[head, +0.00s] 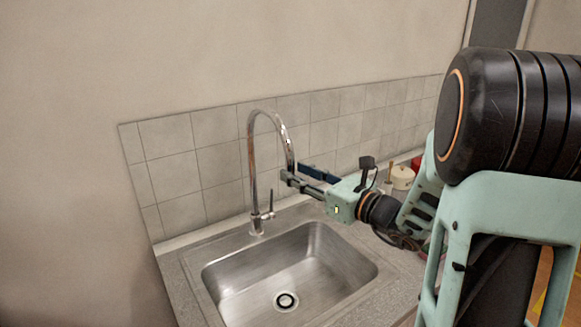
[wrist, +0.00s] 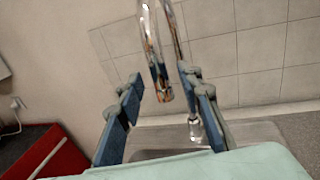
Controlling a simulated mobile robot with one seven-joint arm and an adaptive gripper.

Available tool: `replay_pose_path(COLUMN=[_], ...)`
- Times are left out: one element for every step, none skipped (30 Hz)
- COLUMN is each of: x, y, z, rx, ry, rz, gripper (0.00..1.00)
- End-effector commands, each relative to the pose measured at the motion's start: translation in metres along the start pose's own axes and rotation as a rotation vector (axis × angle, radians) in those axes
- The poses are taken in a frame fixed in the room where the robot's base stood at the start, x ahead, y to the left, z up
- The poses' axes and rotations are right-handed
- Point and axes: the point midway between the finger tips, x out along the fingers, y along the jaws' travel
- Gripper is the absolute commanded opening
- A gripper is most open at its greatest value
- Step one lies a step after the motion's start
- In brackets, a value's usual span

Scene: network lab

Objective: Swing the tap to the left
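The chrome tap (head: 252,160) stands at the back of the sink, its tall curved spout arching to the right in the head view. Its small lever (head: 271,200) is upright beside the base. My gripper (head: 292,176) is at the spout's downturned end, coming from the right. In the wrist view, the spout end (wrist: 164,90) hangs between the two blue fingers of my gripper (wrist: 162,76), which are apart. A gap shows on the left; the right finger is close to the spout, and I cannot tell if it touches.
The steel sink basin (head: 290,265) is empty below, set in a grey counter (head: 178,285). A tiled splashback (head: 172,175) is close behind the tap. A cream pot (head: 402,177) and a red object (head: 416,163) stand right of my gripper. Space left of the tap is clear.

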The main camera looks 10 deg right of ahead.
Motion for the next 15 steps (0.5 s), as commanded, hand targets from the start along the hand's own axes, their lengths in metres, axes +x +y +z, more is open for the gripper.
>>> replay_pose_path(x=[0.008, 0.012, 0.017, 0.019, 0.022, 0.024, 0.026, 0.027, 0.028, 0.029, 0.029, 0.029, 0.029, 0.029, 0.029], y=[0.001, 0.001, 0.0, 0.0, 0.0, 0.0, 0.0, 0.0, 0.0, 0.0, 0.0, 0.0, 0.0, 0.0, 0.0], z=[0.001, 0.001, 0.001, 0.001, 0.001, 0.0, 0.0, 0.0, 0.0, 0.0, 0.0, -0.001, -0.001, -0.001, -0.001], rx=[0.001, 0.0, 0.0, 0.0, 0.0, 0.0, 0.0, 0.0, 0.0, -0.001, -0.001, -0.001, -0.001, -0.001, -0.001], ry=[0.001, 0.001, 0.001, 0.0, 0.001, 0.002, 0.002, 0.002, 0.002, 0.001, 0.001, 0.001, 0.001, 0.001, 0.001], rz=[0.002, 0.003, 0.002, 0.001, 0.001, 0.0, 0.0, 0.0, 0.0, 0.0, 0.0, 0.0, 0.0, 0.0, 0.0], gripper=[0.33, 0.33, 0.33, 0.33, 0.33, 0.33, 0.33, 0.33, 0.33, 0.33, 0.33, 0.33, 0.33, 0.33, 0.33])
